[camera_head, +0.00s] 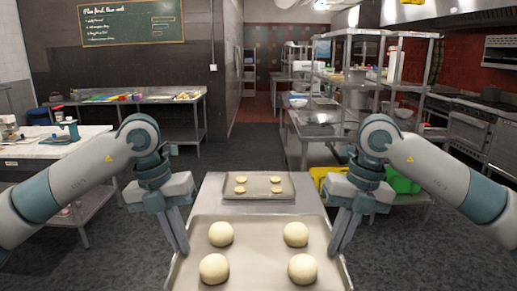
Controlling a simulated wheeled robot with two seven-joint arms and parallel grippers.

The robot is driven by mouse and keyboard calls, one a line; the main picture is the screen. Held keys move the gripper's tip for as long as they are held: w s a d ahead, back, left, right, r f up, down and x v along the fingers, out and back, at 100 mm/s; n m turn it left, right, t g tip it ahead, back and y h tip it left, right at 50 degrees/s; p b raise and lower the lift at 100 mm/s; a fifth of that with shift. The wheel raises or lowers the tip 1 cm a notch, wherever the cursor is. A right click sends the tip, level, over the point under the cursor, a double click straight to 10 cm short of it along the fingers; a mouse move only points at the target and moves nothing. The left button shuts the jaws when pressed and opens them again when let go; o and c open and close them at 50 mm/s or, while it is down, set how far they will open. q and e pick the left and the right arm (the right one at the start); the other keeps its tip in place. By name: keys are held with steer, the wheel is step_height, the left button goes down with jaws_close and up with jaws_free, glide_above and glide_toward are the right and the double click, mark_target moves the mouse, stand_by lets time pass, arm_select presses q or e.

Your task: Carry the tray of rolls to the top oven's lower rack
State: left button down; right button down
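A metal tray (258,262) with several round pale rolls (296,234) is close in front of me, its near edge cut off by the frame. My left gripper (182,248) is at the tray's left rim and my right gripper (341,248) is at its right rim. Both look shut on the rim, with the fingers close together. The fingertips are partly hidden. I cannot tell whether the tray rests on the table or is held above it. The top oven's lower rack is not identifiable in this view.
A second tray (258,195) with several small rolls lies on the pale table (215,188) beyond. Steel shelving and a counter (315,125) stand to the right, with a green bin (402,184). Cooking ranges (468,132) line the right wall. Grey floor (245,150) is open behind the table.

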arm_select(q)
steer(key=shift+w+a+r, duration=0.15)
arm_select(e)
steer(key=shift+w+d+r, duration=0.15)
